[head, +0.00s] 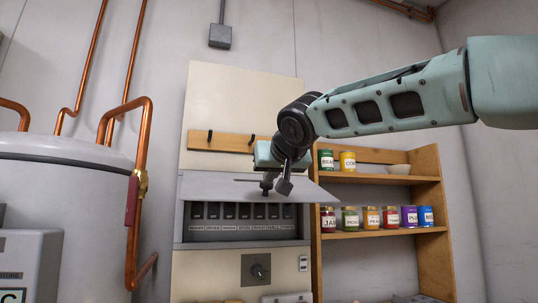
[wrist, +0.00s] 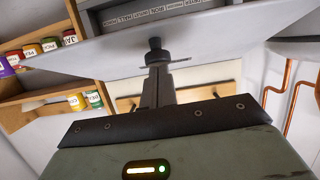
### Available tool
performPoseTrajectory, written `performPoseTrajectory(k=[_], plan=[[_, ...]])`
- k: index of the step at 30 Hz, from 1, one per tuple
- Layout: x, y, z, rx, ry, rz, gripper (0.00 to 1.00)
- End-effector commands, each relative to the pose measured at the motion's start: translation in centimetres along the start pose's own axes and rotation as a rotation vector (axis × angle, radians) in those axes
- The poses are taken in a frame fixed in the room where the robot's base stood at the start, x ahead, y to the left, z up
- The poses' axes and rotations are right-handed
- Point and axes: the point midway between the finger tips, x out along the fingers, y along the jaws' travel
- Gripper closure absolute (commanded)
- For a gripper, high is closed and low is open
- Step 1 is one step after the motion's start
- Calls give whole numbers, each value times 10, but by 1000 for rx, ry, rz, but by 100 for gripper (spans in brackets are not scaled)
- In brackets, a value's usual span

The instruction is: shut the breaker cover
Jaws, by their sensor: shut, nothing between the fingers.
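The breaker cover (head: 215,188) is a flat grey panel at the top of the grey breaker box (head: 183,224). It stands raised and tilted outward, with a row of dark breakers (head: 230,212) showing beneath it. A thin dark bar (head: 244,180) shows on the cover. My gripper (head: 276,188) is shut and empty, at the cover's upper side near its middle. In the wrist view the fingers (wrist: 156,55) reach over the grey cover (wrist: 95,62), beside the thin bar (wrist: 180,61). I cannot tell whether the fingertips touch the cover.
A wooden shelf (head: 440,205) with several coloured cans stands close on the right. A wooden peg rail (head: 215,140) is above the box. A white tank (head: 60,170) with copper pipes (head: 140,140) is on the left. A panel with a black dial (head: 257,270) is below.

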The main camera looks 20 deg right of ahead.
Motion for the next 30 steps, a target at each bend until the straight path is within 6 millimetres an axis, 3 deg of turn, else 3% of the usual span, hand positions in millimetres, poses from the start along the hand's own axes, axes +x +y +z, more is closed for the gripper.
performPoseTrajectory(k=[1, 30], plan=[[6, -1, 16, 0, 20, 0, 100], [56, -3, 80, 5, 383, 6, 100]])
